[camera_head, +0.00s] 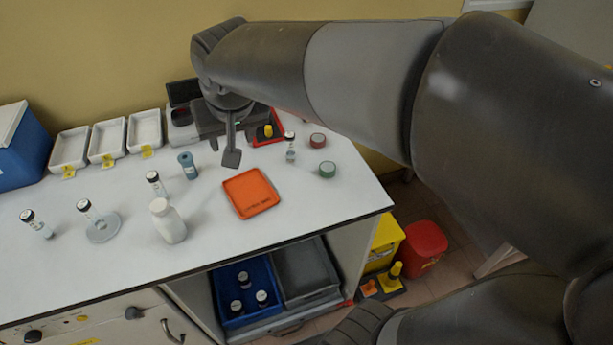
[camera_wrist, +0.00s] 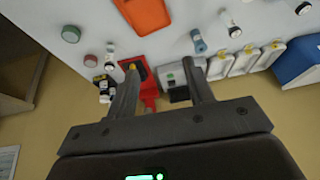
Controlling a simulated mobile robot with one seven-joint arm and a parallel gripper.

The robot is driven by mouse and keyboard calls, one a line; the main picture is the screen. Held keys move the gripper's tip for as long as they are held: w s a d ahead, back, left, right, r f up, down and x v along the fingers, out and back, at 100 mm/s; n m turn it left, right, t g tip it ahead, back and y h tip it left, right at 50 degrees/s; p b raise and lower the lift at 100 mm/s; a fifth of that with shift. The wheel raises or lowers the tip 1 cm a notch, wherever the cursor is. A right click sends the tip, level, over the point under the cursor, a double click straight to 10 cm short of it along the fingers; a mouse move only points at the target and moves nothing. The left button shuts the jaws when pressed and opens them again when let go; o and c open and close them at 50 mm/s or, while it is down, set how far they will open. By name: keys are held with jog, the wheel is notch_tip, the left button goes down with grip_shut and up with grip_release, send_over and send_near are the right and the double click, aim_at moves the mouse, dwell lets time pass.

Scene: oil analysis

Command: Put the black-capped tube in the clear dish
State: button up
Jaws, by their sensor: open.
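Several black-capped tubes show in the head view: one at the far left (camera_head: 40,226), one at the dish (camera_head: 91,211), one near the middle (camera_head: 157,184), and one at the right (camera_head: 290,148). The clear dish (camera_head: 103,230) is round and flat, on the left part of the bench. A tube overlaps its back edge; I cannot tell whether it stands inside. My gripper (camera_head: 231,150) is above the back of the bench, right of the dish and behind the orange tray. In the wrist view its fingers (camera_wrist: 160,66) are apart, with nothing between them.
An orange tray (camera_head: 252,195), a white bottle (camera_head: 170,225) and a blue-grey cylinder (camera_head: 187,166) stand mid-bench. White trays (camera_head: 107,140) line the back, beside a blue box (camera_head: 22,150). Red and green round items (camera_head: 327,169) sit at the right. The front left bench is clear.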

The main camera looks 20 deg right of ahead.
jog(key=s+d+f, duration=0.3)
jog(key=s+d, duration=0.7)
jog(key=s, duration=0.3)
jog(key=shift+d+m+t+h, duration=0.25)
jog(key=shift+m+t+h, duration=0.05)
jog(key=shift+t+h, duration=0.1)
